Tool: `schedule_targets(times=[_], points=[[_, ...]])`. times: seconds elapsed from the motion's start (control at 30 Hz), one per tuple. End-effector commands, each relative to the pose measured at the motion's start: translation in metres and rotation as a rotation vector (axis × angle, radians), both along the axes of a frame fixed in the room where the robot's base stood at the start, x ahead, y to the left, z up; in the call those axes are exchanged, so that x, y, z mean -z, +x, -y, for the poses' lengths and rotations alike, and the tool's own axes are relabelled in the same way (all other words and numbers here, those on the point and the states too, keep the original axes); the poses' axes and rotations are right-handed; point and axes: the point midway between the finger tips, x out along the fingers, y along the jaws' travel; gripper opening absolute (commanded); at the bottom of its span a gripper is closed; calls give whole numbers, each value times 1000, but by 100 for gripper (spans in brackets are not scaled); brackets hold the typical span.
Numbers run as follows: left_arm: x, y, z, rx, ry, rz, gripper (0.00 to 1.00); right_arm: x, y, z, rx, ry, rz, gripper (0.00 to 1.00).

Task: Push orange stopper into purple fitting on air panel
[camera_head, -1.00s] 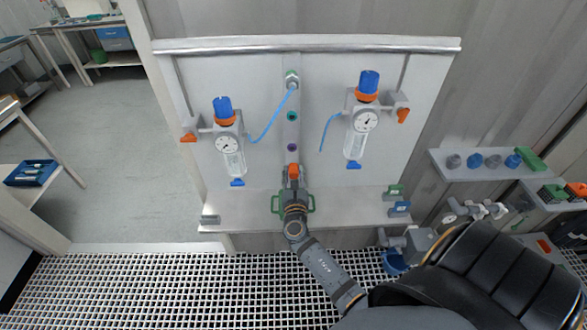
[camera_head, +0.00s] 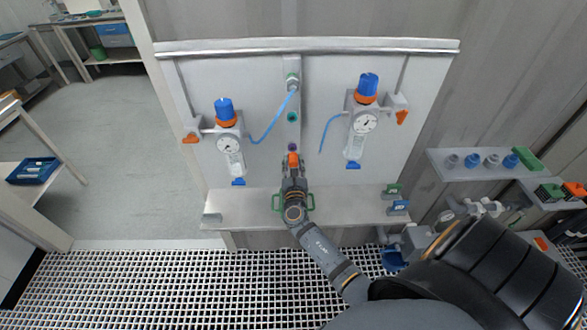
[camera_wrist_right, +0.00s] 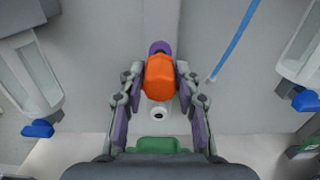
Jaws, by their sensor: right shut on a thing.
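My right gripper (camera_head: 293,163) is in front of the lower middle of the air panel (camera_head: 265,85). It is shut on the orange stopper (camera_head: 293,158), which also shows between its fingers in the wrist view (camera_wrist_right: 160,78). The purple fitting (camera_head: 292,147) is on the panel's centre strip, just above the stopper in the head view. In the wrist view only the top of the purple fitting (camera_wrist_right: 160,47) shows behind the stopper. I cannot tell whether the two touch. My left gripper is not in view.
A teal port (camera_head: 292,117) sits above the purple fitting. Gauge units with blue knobs flank the strip at left (camera_head: 228,143) and right (camera_head: 363,122).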

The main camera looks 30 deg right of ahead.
Motion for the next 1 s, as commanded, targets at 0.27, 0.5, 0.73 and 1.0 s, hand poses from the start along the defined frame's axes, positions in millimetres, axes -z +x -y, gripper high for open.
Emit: schedule_targets(times=[0.27,0.5,0.73,1.0], points=[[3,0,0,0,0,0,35,0,17,11,0,-1,0,0],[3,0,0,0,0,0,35,0,20,13,1,0,0,0],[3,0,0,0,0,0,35,0,20,13,1,0,0,0],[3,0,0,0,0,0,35,0,20,12,1,0,0,0]])
